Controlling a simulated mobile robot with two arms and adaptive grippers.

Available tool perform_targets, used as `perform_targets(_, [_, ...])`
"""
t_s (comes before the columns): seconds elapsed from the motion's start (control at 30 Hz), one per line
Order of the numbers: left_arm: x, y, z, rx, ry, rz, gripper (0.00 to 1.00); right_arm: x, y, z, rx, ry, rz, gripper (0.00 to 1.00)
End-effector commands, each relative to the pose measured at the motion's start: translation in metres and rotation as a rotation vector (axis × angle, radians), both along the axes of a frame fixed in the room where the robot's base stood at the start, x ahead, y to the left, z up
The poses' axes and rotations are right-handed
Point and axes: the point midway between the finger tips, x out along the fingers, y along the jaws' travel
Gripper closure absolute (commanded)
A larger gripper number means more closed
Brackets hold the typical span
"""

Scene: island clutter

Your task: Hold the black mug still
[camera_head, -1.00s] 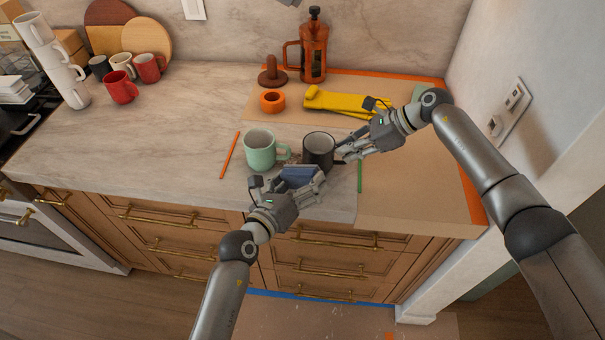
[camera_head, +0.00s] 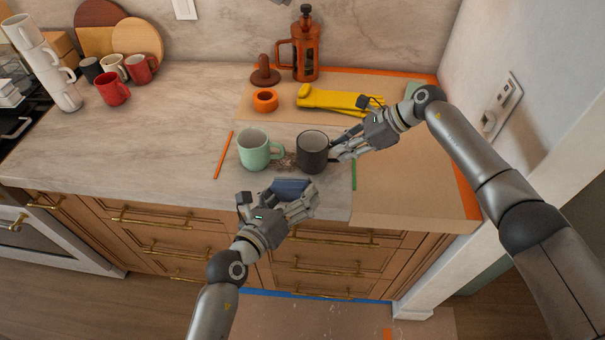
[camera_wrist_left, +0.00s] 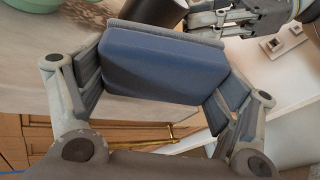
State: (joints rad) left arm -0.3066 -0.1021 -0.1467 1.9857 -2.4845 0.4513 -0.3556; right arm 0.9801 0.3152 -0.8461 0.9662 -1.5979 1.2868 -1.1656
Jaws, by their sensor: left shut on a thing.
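The black mug (camera_head: 312,152) stands upright on the counter, and part of it shows at the top of the left wrist view (camera_wrist_left: 158,10). My right gripper (camera_head: 338,150) is at the mug's right side, with its fingers at or against it. Its grip is too small to make out. My left gripper (camera_head: 296,197) is shut on a blue block with a grey layer, like a sponge (camera_head: 289,188). The sponge fills the jaws in the left wrist view (camera_wrist_left: 165,65). It is held by the counter's front edge, in front of the mug and apart from it.
A mint-green mug (camera_head: 253,150) stands just left of the black mug, with a brownish patch (camera_head: 287,163) between them. An orange pencil-like stick (camera_head: 223,155) lies further left.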

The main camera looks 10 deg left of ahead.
Motion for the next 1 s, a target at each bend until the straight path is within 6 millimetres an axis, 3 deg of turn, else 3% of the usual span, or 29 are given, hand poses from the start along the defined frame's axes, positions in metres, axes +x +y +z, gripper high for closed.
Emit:
perform_targets(0.13, [0.000,0.000,0.000,0.000,0.000,0.000,0.42,0.000,0.001,0.001,0.003,-0.002,0.000,0.64])
perform_targets(0.53, [0.000,0.000,0.000,0.000,0.000,0.000,0.42,0.001,-0.006,0.009,0.005,-0.002,-0.001,0.64])
perform_targets(1.0, [0.000,0.000,0.000,0.000,0.000,0.000,0.42,-0.002,-0.070,0.073,0.005,-0.004,-0.002,0.64])
